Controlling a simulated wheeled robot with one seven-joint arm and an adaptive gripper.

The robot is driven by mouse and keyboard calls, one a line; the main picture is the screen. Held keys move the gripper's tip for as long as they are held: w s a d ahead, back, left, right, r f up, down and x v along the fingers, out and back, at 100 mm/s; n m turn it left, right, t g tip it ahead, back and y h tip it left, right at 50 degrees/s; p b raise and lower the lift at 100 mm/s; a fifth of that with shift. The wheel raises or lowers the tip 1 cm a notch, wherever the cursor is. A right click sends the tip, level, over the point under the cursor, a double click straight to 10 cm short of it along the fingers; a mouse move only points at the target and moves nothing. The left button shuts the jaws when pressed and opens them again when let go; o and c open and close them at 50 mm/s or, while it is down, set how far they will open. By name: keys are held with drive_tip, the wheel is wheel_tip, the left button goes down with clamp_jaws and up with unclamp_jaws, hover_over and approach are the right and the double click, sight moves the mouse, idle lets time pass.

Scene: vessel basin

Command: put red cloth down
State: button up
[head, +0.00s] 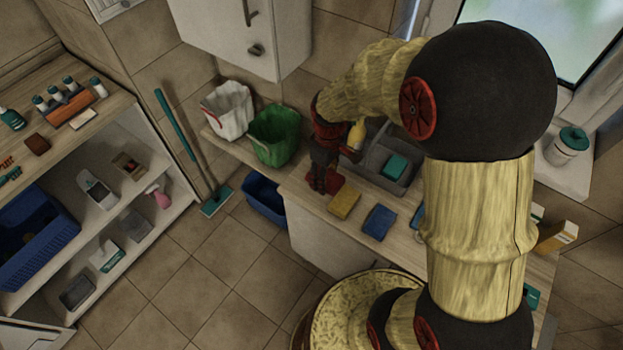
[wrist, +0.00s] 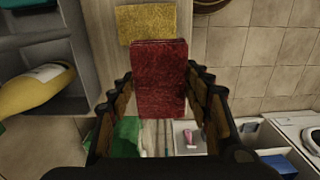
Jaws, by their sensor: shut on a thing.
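The red cloth (wrist: 158,82) is a flat rectangle between the fingers of my gripper (wrist: 160,98) in the wrist view. In the head view my gripper (head: 319,184) points down at the counter's left part, and part of the red cloth (head: 335,182) shows beside the fingers. My gripper is shut on the red cloth. I cannot tell whether the cloth touches the counter. A yellow cloth (head: 344,204) lies close by on the counter and also shows just beyond the red one in the wrist view (wrist: 147,22).
A blue cloth (head: 379,221) lies right of the yellow one. Green (head: 275,136) and white (head: 228,110) bins are at left, with a blue bin (head: 265,199) below.

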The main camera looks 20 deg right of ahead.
drive_tip(key=w+f, duration=0.2)
drive_tip(key=w+a+f+b, duration=0.1)
drive_tip(key=w+f, duration=0.1)
drive_tip(key=w+a+f, duration=0.1)
drive_tip(key=w+f, duration=0.1)
drive_tip(key=shift+f, duration=0.2)
wheel_tip(320, 180, down, 3)
drive_tip(key=shift+w+f+b, duration=0.1)
drive_tip(key=shift+f+b, duration=0.05)
drive_tip(key=shift+b, duration=0.6)
drive_tip(key=shift+s+f, duration=0.25)
drive_tip(key=shift+f, duration=0.3)
drive_tip(key=o, duration=1.1)
drive_tip(key=shift+f, duration=0.15)
drive_tip(key=shift+w, duration=0.1)
